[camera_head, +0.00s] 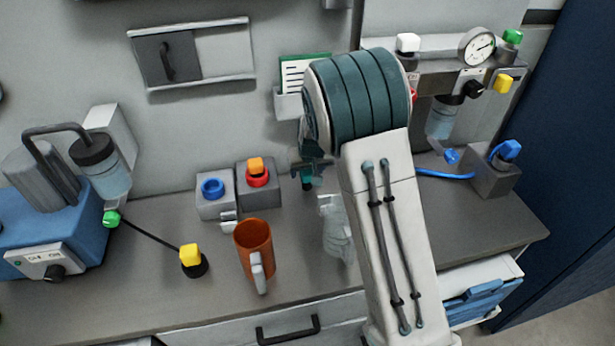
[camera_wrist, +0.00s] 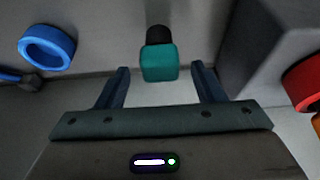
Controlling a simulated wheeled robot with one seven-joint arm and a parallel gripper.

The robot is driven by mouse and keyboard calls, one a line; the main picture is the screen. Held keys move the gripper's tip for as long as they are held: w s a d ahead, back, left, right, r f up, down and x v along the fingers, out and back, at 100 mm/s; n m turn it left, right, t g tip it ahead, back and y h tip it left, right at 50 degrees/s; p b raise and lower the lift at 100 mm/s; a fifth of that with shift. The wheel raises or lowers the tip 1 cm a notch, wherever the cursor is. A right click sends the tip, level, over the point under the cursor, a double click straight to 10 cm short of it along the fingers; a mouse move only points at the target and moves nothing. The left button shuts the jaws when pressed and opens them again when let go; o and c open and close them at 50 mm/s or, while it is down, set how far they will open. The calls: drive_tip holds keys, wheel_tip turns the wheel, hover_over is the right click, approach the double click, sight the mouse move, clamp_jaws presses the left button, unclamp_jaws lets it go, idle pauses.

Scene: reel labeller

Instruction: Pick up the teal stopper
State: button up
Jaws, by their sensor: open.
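The teal stopper (camera_wrist: 159,63) shows in the wrist view, at upper middle, with a black part (camera_wrist: 158,35) at its far end. My gripper (camera_wrist: 160,70) is open. Its two dark fingers stand to the left and right of the stopper in the picture, with a visible gap on each side. I cannot tell from this view how deep the stopper sits between them. In the head view my gripper (camera_head: 308,172) is at the back of the worktop, right of the dark grey block, and my arm hides much of that spot.
A dark grey block (camera_head: 259,192) with a red ring and orange cap stands close left of my gripper in the head view. A light grey block (camera_head: 215,207) with a blue ring is beside it. An orange mug (camera_head: 253,247) and clear vessel (camera_head: 337,232) stand nearer the front.

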drive_tip(key=shift+x, duration=0.9)
drive_tip(key=c, duration=1.1)
drive_tip(key=shift+o, duration=0.2)
drive_tip(key=shift+r, duration=0.15)
drive_tip(key=shift+r, duration=0.6)
wheel_tip(320, 180, up, 3)
drive_tip(key=shift+s+d+f+b, duration=0.1)
drive_tip(key=shift+s+d+b, duration=0.05)
drive_tip(key=shift+b, duration=0.3)
drive_tip(key=s+d+r+b, duration=0.2)
drive_tip(key=s+d+r, duration=0.4)
drive_tip(key=s+d, duration=0.2)
drive_tip(key=shift+r, duration=0.35)
